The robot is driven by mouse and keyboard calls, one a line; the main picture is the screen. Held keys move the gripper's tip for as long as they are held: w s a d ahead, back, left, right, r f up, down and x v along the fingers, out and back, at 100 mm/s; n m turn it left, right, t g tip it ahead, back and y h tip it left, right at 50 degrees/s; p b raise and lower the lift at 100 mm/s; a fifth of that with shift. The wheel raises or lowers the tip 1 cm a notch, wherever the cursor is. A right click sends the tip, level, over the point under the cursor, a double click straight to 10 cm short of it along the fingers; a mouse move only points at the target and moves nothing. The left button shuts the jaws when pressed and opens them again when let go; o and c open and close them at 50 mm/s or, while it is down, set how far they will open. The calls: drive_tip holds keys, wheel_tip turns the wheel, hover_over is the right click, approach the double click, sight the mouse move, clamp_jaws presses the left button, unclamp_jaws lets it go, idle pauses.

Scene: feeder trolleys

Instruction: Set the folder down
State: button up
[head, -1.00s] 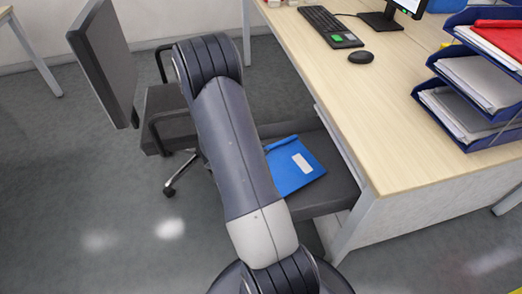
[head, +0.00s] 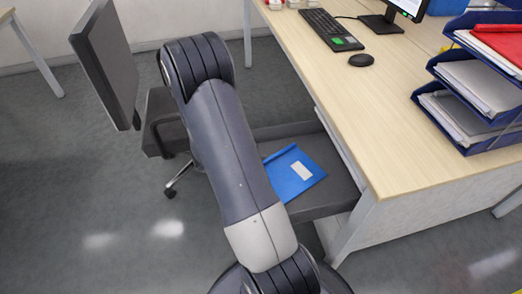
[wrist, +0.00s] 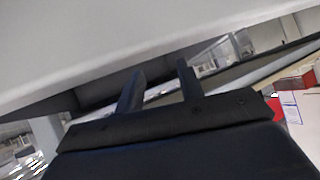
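The blue folder (head: 298,172) with a white label lies flat on a dark grey, drawer-like surface (head: 338,182) beside and partly under the desk. My arm hides its left edge in the head view. My gripper is hidden behind my arm in the head view. In the wrist view my gripper (wrist: 160,84) has its two dark fingers apart, with nothing between them. The folder does not show in the wrist view, and the gripper's distance from it cannot be told.
The wooden desk (head: 385,130) holds a keyboard (head: 331,28), a mouse (head: 361,60) and blue stacked trays (head: 432,105) with papers. A dark office chair (head: 107,65) stands at the left, close to my arm. The floor at lower left is clear.

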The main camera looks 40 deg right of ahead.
drive_tip(key=p+v, duration=0.2)
drive_tip(key=v, duration=0.7)
drive_tip(key=shift+s, duration=0.1)
